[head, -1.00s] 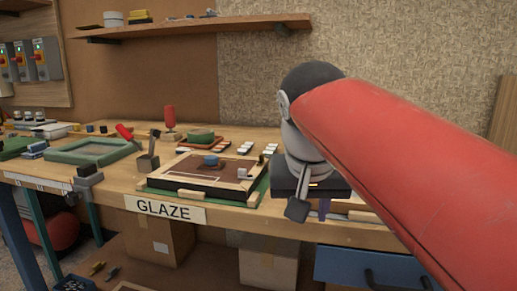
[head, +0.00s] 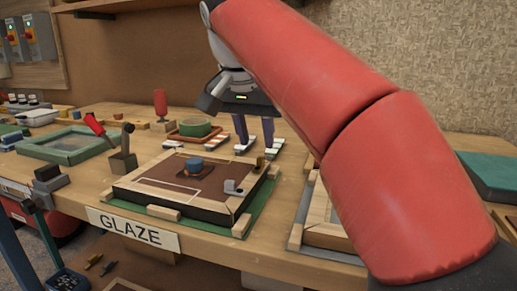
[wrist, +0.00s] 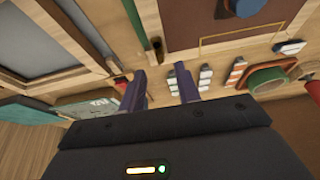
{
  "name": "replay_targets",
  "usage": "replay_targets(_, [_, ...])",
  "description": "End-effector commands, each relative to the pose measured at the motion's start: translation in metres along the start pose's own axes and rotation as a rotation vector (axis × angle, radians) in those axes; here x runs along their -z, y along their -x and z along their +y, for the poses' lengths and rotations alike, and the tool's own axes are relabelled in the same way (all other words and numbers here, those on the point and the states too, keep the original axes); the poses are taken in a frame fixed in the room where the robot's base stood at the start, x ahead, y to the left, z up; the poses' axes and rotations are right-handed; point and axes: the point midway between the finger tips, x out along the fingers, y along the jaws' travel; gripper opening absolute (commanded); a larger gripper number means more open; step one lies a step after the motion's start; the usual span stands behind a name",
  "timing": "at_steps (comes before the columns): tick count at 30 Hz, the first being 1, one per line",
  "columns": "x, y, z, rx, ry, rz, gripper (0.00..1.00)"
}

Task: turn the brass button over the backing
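A wooden frame (head: 130,190) with a brown backing (head: 150,178) lies on a green mat on the bench. A small brass piece (head: 260,163), which looks like the brass button, stands at the frame's right rail; it also shows in the wrist view (wrist: 157,46). I cannot tell which way it points. A grey turn piece (head: 232,188) sits near the front right corner. My gripper (head: 254,142) is above the bench behind the frame, fingers down, open and empty. In the wrist view the brass piece lies beyond and roughly between the fingertips (wrist: 160,72), apart from them.
A blue-knobbed block (head: 195,165) sits on the backing. Pale strips (head: 215,141) and a tray with a green round item (head: 196,128) lie behind the frame. A holder with a red-handled tool (head: 123,160) stands left. Another frame (head: 325,232) lies right, partly behind my arm.

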Motion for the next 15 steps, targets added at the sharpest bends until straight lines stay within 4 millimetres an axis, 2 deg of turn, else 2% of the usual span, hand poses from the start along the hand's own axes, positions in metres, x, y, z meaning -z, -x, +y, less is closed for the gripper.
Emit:
replay_targets(7, [0.0,-0.035,0.001,-0.001,0.0,-0.001,0.33])
replay_targets(15, [0.0,-0.044,0.0,0.001,-0.001,0.0,0.33])
